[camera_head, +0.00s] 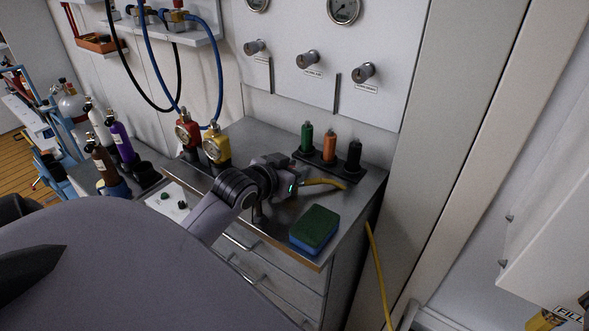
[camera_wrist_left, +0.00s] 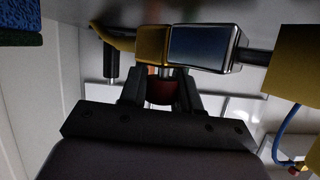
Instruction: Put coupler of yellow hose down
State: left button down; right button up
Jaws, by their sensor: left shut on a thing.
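My left gripper (camera_head: 284,188) is low over the steel cabinet top (camera_head: 243,136), shut on the coupler of the yellow hose. In the left wrist view the coupler (camera_wrist_left: 203,47) is a block with a yellow band and a shiny metal body, lying across the fingertips (camera_wrist_left: 163,82). The yellow hose (camera_head: 323,183) leaves it to the right in the head view, then hangs beside the cabinet (camera_head: 377,270). The coupler is mostly hidden by the gripper in the head view. I cannot tell whether it touches the surface. My right gripper is not in view.
A green and blue sponge (camera_head: 315,228) lies in front of the gripper. A black holder with green (camera_head: 306,138), orange (camera_head: 330,147) and black (camera_head: 354,155) pieces stands behind it.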

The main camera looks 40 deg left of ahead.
pick_arm(q)
jog(key=shift+f, duration=0.1)
jog(key=shift+s+d+f, duration=0.1)
jog(key=shift+s+f, duration=0.1)
jog(key=shift+f, duration=0.45)
jog(key=c, duration=0.8)
grip_release()
jog(key=shift+d+f, duration=0.1)
jog(key=shift+f, duration=0.15)
jog(key=shift+r, duration=0.55)
jog(key=shift+s, duration=0.25)
jog(key=v, duration=1.1)
jog(key=shift+s+r+b, duration=0.1)
jog(key=shift+r+b, duration=0.2)
jog(key=shift+r, duration=0.15)
jog(key=shift+s, duration=0.1)
